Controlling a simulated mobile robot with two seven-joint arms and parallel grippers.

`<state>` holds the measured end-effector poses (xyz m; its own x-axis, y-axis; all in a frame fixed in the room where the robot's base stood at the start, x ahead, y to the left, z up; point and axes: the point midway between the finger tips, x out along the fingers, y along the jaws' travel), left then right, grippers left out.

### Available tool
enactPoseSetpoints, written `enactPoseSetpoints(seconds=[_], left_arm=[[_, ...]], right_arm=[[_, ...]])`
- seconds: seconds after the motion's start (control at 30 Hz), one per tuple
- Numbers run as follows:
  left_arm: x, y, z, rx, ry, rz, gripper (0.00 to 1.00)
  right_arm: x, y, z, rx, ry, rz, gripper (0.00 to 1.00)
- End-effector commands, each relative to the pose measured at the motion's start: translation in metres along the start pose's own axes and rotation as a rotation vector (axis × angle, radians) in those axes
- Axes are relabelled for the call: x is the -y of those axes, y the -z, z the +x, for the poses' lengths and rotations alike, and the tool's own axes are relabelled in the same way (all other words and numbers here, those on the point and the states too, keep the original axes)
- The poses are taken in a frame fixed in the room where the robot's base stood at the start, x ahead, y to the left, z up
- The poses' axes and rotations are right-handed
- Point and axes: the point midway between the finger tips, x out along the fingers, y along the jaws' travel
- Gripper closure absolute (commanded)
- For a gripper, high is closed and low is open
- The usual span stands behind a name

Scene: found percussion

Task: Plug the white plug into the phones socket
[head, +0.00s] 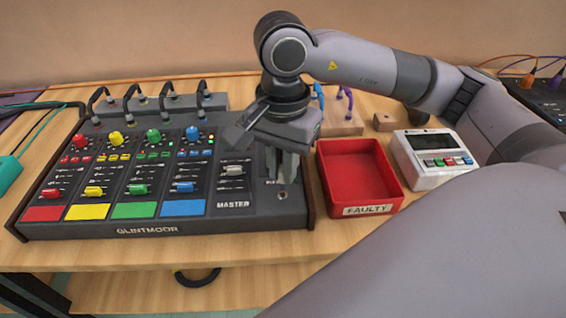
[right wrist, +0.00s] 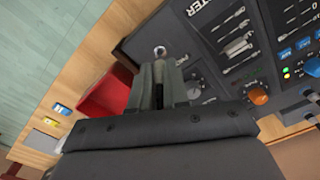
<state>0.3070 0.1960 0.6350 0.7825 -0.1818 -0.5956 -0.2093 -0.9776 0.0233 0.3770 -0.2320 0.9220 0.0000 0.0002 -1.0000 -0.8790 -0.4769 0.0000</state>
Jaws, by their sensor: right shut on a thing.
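The mixer (head: 150,222) lies on the table, with the phones socket (head: 282,195) a small round hole at its lower right. The socket also shows in the right wrist view (right wrist: 160,51), just beyond my fingertips. My right gripper (head: 283,180) points down over the mixer's right end, close behind the socket; its fingers show in the wrist view (right wrist: 157,68). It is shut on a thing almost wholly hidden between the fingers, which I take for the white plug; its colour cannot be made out. No white plug shows elsewhere. My left gripper is not in view.
A red tray (head: 368,211) marked FAULTY stands right of the mixer. A white box with buttons (head: 432,160) is beyond it. Behind the tray, a wooden block (head: 342,125) holds blue and purple plugs. Black cables run along the mixer's back. The table's front edge is clear.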

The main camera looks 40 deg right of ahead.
Motion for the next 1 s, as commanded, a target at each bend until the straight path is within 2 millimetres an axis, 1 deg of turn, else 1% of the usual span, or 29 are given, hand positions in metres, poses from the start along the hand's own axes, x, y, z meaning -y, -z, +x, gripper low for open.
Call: enactPoseSetpoints(seconds=[0.73,1.0], left_arm=[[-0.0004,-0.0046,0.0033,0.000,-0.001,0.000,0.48],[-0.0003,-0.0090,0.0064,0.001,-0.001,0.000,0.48]], right_arm=[[0.0000,0.0000,-0.0001,0.000,0.000,0.000,1.00],[0.0000,-0.0001,0.0048,0.000,0.000,0.000,1.00]])
